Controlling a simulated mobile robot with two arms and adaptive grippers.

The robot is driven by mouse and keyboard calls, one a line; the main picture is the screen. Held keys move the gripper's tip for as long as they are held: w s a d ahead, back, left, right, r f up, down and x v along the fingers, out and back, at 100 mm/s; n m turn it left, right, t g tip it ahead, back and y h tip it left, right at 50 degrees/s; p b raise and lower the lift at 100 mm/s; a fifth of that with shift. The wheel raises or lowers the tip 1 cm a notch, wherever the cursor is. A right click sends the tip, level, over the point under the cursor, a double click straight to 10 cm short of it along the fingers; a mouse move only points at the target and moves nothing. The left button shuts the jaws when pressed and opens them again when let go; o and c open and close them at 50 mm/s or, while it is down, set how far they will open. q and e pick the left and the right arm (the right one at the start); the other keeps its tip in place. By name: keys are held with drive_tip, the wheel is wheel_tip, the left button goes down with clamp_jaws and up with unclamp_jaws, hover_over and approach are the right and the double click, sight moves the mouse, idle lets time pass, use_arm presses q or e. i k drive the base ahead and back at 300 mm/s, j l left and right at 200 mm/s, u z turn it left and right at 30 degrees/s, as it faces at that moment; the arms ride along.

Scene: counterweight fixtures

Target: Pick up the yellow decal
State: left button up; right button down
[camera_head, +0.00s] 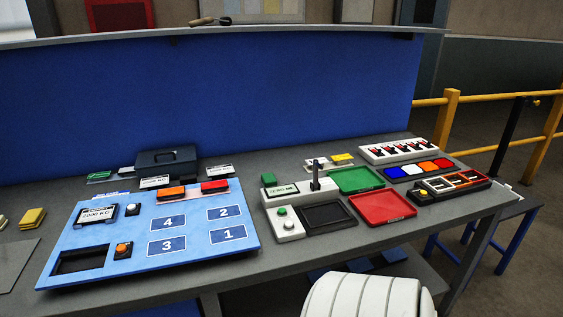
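I cannot tell for sure which yellow item is the decal. A small flat yellow piece (342,158) lies on the workbench behind the green tray (357,180), beside a small whitish piece (316,164). A yellow block or stack (33,217) lies at the bench's far left, with another yellowish piece partly cut off at the picture edge. Neither gripper shows in this view, and nothing is seen touching the yellow items.
A blue numbered panel (195,254) fills the left of the grey bench (276,264). A red tray (382,208), a black tray (325,216), an upright lever (316,176) and a white switch strip (399,150) crowd the right. A blue wall (210,90) stands behind.

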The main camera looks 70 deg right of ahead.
sight(340, 157)
drive_tip(key=z, duration=2.55)
drive_tip(key=i+j+u, duration=0.15)
drive_tip(key=j+u, duration=0.2)
drive_tip(key=u, duration=0.15)
drive_tip(key=i+j+u, duration=0.2)
drive_tip(key=u, duration=0.25)
drive_tip(key=i+j+u, duration=0.2)
drive_tip(key=u, duration=0.3)
drive_tip(key=i+j, duration=0.1)
drive_tip(key=i, duration=0.25)
drive_tip(key=i+j, duration=0.1)
drive_tip(key=i, duration=0.3)
